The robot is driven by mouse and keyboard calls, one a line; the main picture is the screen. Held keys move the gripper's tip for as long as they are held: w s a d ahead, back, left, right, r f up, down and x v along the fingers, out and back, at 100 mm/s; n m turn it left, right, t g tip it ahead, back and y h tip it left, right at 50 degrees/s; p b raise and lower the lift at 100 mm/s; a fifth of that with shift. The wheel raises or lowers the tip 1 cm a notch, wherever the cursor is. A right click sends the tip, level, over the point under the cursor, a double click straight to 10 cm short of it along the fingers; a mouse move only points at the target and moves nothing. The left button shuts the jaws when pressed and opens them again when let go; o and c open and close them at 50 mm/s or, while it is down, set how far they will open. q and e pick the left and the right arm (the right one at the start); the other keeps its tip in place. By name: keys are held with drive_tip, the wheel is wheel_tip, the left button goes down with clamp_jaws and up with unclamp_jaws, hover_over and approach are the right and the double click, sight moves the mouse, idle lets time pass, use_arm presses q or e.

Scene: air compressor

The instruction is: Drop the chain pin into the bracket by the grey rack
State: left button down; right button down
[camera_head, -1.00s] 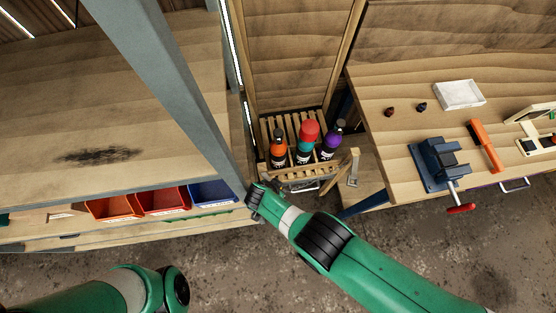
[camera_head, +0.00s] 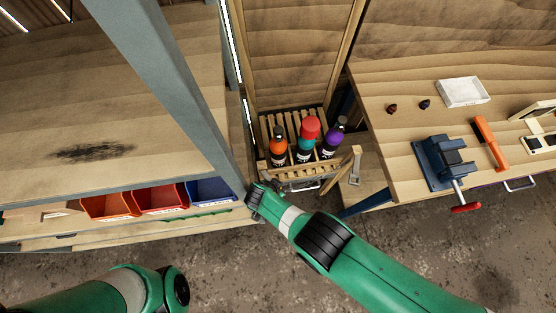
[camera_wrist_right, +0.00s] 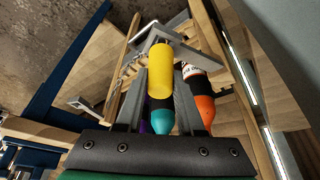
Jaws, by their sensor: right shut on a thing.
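My right arm reaches the front of a wooden bottle crate in the head view, its gripper mostly hidden by the wrist. In the right wrist view my right gripper (camera_wrist_right: 159,92) is shut on a yellow cylinder, seemingly the chain pin's handle (camera_wrist_right: 160,76). A thin chain (camera_wrist_right: 126,68) shows beside it. A grey metal plate (camera_wrist_right: 172,24) lies just beyond the handle; I cannot tell whether it is the bracket. A grey upright frame (camera_head: 165,80), likely the grey rack, stands left of the crate. My left arm shows at lower left, its gripper out of view.
The wooden crate (camera_head: 262,166) holds an orange bottle (camera_head: 278,153), a red-capped teal bottle (camera_head: 309,131) and a purple bottle (camera_head: 331,143). Red and blue bins (camera_head: 212,190) line the left bench. A blue vise (camera_head: 440,158) is on the right bench. Floor is open in front.

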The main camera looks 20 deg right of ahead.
drive_tip(key=shift+f+b, duration=0.3)
drive_tip(key=shift+f, duration=0.2)
drive_tip(key=shift+f, duration=0.2)
drive_tip(key=shift+c, duration=2.2)
unclamp_jaws()
drive_tip(key=p+v, duration=1)
drive_tip(key=v, duration=0.1)
drive_tip(key=shift+r, duration=0.3)
drive_tip(key=shift+s+a, duration=0.1)
